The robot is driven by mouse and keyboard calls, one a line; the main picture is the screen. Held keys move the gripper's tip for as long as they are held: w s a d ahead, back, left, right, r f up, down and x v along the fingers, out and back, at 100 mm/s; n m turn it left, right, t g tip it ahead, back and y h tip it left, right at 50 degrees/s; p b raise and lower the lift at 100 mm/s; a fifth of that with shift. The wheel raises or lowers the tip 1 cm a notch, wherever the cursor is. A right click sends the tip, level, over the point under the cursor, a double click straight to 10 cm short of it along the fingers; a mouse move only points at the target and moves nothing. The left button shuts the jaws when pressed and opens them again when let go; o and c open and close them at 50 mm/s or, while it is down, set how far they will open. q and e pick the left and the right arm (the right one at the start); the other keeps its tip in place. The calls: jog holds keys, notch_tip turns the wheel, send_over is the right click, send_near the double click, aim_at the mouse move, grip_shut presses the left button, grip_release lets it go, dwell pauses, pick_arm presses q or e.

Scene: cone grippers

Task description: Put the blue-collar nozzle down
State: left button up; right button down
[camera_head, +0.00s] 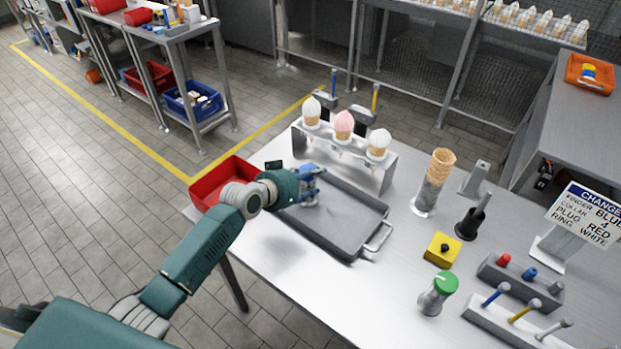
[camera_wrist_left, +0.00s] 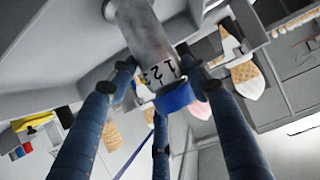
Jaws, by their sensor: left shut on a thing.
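The blue-collar nozzle is a grey metal cylinder with dark printed digits and a blue collar (camera_wrist_left: 175,98). In the left wrist view it sits among the blue fingers of my left gripper (camera_wrist_left: 160,78), which is shut on it. In the head view my left gripper (camera_head: 309,184) is over the left end of the dark grey tray (camera_head: 352,240). The nozzle is small there and mostly hidden by the gripper; I cannot tell whether it touches the tray. My right gripper is out of view.
A red bin (camera_head: 222,180) stands left of the tray. A rack (camera_head: 343,155) with three ice cream cones stands behind it. A cone stack (camera_head: 438,168), a yellow block (camera_head: 442,250), a green-topped shaker (camera_head: 440,290) and a sign (camera_head: 588,216) stand right. The front-left table is clear.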

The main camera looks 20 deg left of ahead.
pick_arm(q)
jog(key=o, duration=1)
jog(key=shift+f, duration=0.1)
jog(key=o, duration=0.4)
jog(key=shift+o, duration=0.2)
jog(key=shift+r, duration=0.2)
jog(key=shift+s+a, duration=0.1)
jog(key=shift+s, duration=0.2)
jog(key=b+v, duration=0.1)
jog(key=v, duration=1)
jog(key=shift+s+r, duration=0.15)
jog(key=shift+r, duration=0.05)
